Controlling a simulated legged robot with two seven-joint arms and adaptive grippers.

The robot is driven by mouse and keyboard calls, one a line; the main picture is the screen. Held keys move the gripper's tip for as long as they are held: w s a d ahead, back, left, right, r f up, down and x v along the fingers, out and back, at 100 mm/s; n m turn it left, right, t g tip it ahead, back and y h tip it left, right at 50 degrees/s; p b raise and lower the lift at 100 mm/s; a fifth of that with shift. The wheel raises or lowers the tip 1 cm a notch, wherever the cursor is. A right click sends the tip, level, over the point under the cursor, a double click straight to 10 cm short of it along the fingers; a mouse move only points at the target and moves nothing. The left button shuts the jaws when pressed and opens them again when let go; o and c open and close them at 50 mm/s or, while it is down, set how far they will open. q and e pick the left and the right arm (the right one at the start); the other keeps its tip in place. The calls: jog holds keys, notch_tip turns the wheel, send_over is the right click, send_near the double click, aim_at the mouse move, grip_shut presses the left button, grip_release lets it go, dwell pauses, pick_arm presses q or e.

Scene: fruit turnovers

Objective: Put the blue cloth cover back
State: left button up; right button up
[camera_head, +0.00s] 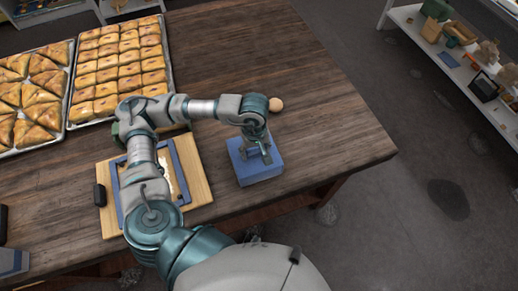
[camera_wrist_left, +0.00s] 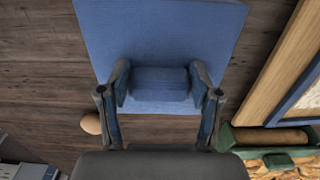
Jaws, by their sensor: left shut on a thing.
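The blue cloth cover (camera_head: 262,174) looks like a square blue block with a raised grip in the middle. It is at the front right of the table in the head view, right of the wooden board. My left gripper (camera_head: 262,152) reaches down onto it from above. In the left wrist view, the two fingers of the left gripper (camera_wrist_left: 160,83) close on either side of the raised blue grip of the cover (camera_wrist_left: 165,28). I cannot tell whether the cover's underside touches the table. My right gripper is not in view.
A wooden board (camera_head: 198,184) with a blue frame (camera_head: 184,169) lies left of the cover, partly hidden by my arm. A round tan object (camera_head: 276,104) sits behind the cover. Trays of pastries (camera_head: 120,62) fill the back left. The table's right side (camera_head: 320,100) is clear.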

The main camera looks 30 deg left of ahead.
aim_at(257, 156)
pick_arm(q)
jog(key=o, duration=1.2)
jog(key=shift+w+d, duration=0.1)
jog(key=shift+d, duration=0.05)
jog(key=shift+o, duration=0.4)
jog(key=shift+d+r, duration=0.1)
jog(key=shift+d, duration=0.2)
notch_tip(257, 156, up, 12)
jog(key=shift+a, duration=0.25)
